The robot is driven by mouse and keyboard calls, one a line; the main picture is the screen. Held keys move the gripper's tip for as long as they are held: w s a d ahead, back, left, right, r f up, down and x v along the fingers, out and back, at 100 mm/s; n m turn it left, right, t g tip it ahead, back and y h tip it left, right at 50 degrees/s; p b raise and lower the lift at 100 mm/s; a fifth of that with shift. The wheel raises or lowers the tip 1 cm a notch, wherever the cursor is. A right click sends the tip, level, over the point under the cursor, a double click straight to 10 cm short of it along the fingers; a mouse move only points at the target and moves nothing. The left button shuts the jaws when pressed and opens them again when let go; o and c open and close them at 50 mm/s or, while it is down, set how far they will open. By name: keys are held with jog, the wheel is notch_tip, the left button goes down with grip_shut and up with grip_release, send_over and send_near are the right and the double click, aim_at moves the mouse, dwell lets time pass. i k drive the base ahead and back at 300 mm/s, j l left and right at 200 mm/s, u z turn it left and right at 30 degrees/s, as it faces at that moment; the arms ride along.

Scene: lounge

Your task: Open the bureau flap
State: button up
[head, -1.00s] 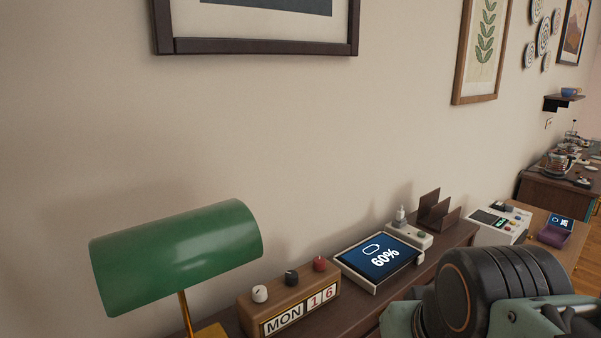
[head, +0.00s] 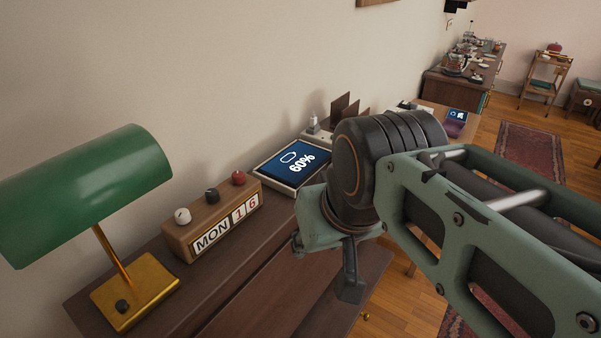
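The dark wooden bureau (head: 225,262) runs along the wall below me, seen from above. A dark panel (head: 300,290) lies along its front side, past the top's edge. It looks like the flap, but I cannot tell how far it is open. A small brass knob (head: 366,317) shows at the bottom, beyond the panel. My arm reaches in from the right over the bureau's front. My gripper (head: 350,288) points down above the front panel. Only a dark finger part shows; the rest is hidden behind my wrist. I cannot tell whether it touches the panel.
On the bureau top stand a green lamp (head: 85,190) with a brass base, a wooden calendar block (head: 212,222) with knobs, a tablet (head: 290,165) and a dark letter rack (head: 343,112). Wooden floor (head: 400,305) and rugs (head: 525,150) lie to the right. The wall is close behind.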

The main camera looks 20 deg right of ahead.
aim_at(272, 303)
jog(key=k+l+z, duration=0.1)
jog(key=z, duration=0.25)
jog(key=l+z, duration=0.15)
jog(key=z, duration=0.2)
jog(key=i+l+u, duration=0.25)
jog(key=l+u, duration=0.25)
